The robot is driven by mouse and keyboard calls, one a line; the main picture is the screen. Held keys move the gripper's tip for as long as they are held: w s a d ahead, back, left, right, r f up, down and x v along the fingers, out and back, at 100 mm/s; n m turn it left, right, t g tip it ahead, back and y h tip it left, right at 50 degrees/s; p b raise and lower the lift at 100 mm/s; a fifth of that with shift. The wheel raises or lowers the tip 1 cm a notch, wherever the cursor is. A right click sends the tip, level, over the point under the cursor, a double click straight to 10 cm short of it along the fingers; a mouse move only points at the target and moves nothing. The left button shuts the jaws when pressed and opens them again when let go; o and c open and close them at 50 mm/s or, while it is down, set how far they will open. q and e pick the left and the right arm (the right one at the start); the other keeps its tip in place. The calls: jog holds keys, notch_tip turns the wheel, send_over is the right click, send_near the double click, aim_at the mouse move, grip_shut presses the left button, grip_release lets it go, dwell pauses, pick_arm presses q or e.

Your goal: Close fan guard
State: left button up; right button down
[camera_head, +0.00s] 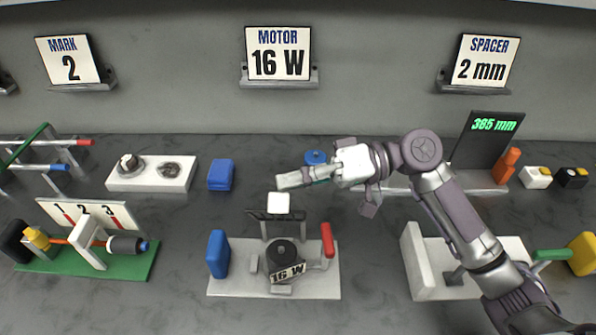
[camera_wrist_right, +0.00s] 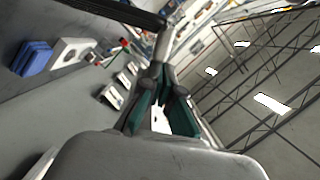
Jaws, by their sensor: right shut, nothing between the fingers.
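The motor station has a pale base plate (camera_head: 325,285) in the middle of the table. On it sits a dark round motor (camera_head: 284,250) with a "16 W" label. Behind the motor, a dark frame with slats (camera_head: 257,215), which looks like the fan guard, stands raised with a white square tab (camera_head: 278,203) at its top. My right gripper (camera_head: 287,180) is shut and empty, above and just behind the tab in the head view, pointing left. A gap to the tab is hard to judge. Its teal fingers (camera_wrist_right: 163,112) show in the wrist view. My left gripper is not in view.
A blue block (camera_head: 218,254) and a red handle (camera_head: 327,240) flank the motor. A loose blue block (camera_head: 221,174) lies behind left. A green-based station (camera_head: 130,267) stands left, a white fixture (camera_head: 415,260) right. A sign (camera_head: 278,52) reads "MOTOR 16 W".

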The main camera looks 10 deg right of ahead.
jog(key=s+a+f+n+t+b, duration=0.1)
jog(key=s+f+n+b, duration=0.2)
jog(key=s, duration=0.3)
jog(key=shift+s+n+h+b, duration=0.4)
jog(key=shift+n+b, duration=0.1)
jog(key=shift+b, duration=0.25)
jog(key=shift+a+f, duration=0.1)
jog(key=shift+a, duration=0.05)
